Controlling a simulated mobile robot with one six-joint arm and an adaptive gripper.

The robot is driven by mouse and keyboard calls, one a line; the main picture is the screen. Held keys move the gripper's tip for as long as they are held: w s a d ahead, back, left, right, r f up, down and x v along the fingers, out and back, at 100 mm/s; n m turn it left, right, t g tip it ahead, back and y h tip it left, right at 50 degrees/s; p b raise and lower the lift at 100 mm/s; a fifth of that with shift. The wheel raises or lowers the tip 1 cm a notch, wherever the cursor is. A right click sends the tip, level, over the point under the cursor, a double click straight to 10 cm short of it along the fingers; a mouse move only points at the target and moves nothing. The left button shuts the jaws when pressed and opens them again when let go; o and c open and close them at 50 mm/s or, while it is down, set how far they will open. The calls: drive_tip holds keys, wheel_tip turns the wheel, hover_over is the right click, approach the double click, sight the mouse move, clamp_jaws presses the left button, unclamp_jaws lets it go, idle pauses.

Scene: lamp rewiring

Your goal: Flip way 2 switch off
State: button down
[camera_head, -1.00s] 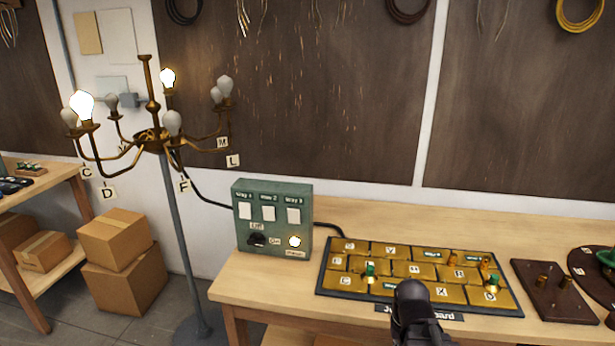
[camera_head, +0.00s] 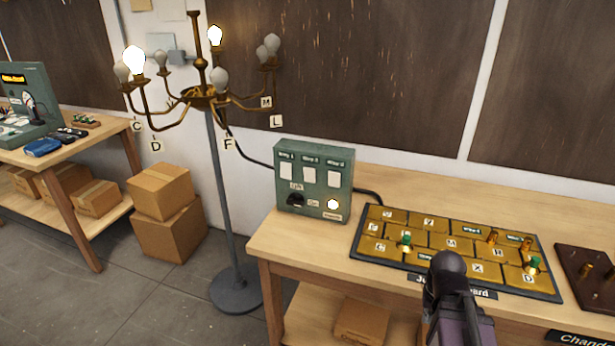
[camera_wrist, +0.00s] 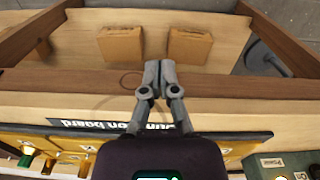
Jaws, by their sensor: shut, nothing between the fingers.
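A green switch box (camera_head: 316,186) stands at the left end of the workbench. It carries three white way switches in a row; the way 2 switch (camera_head: 309,175) is the middle one. Its exact tilt is too small to tell. Below them are a black on/off knob (camera_head: 296,200) and a lit round lamp (camera_head: 333,204). A chandelier (camera_head: 203,96) on a stand has two lit bulbs, the others unlit. In the wrist view my gripper (camera_wrist: 158,68) is shut and empty, by the bench's front edge. In the head view my arm hides the gripper's fingertips.
A junction board (camera_head: 455,252) with brass plates and green and brass pegs lies right of the switch box. A dark peg board (camera_head: 588,277) is further right. Cardboard boxes (camera_head: 162,190) sit on the floor at left. A second table (camera_head: 95,150) stands far left.

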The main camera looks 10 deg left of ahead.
sight(307, 171)
drive_tip(key=w+a+n+t+h, duration=0.1)
drive_tip(key=w, duration=0.2)
drive_tip(key=w+a+n+t+h+b, duration=0.1)
drive_tip(key=w+h, duration=0.1)
drive_tip(key=w, duration=0.1)
drive_tip(key=w+a+t+h, duration=0.1)
drive_tip(key=w+h, duration=0.1)
drive_tip(key=w, duration=0.1)
drive_tip(key=shift+w+a+r+n+t+b, duration=0.2)
drive_tip(key=shift+a+r+n+t+b, duration=0.2)
drive_tip(key=w+a+r+n+t, duration=0.1)
drive_tip(key=w+a, duration=0.1)
drive_tip(key=a, duration=0.1)
drive_tip(key=w+a+r+n+t+h+b, duration=0.1)
drive_tip(key=w+a+r+t, duration=0.1)
drive_tip(key=a, duration=0.1)
drive_tip(key=w+a+r+n+t+h, duration=0.1)
drive_tip(key=w+a+t, duration=0.1)
drive_tip(key=w+a, duration=0.1)
drive_tip(key=shift+w+r+n, duration=0.1)
drive_tip(key=shift+r+n, duration=0.2)
drive_tip(key=a+r+n+t+y+b, duration=0.1)
drive_tip(key=a+r+n+t, duration=0.4)
drive_tip(key=a, duration=0.9)
drive_tip(key=w+a+r+n+t+y+b, duration=0.1)
drive_tip(key=a+r+n+t+y, duration=0.3)
drive_tip(key=a, duration=1)
drive_tip(key=shift+w+a+r+n+t+b, duration=0.15)
drive_tip(key=shift+a+r+n+t+b, duration=0.3)
drive_tip(key=shift+n+t, duration=0.35)
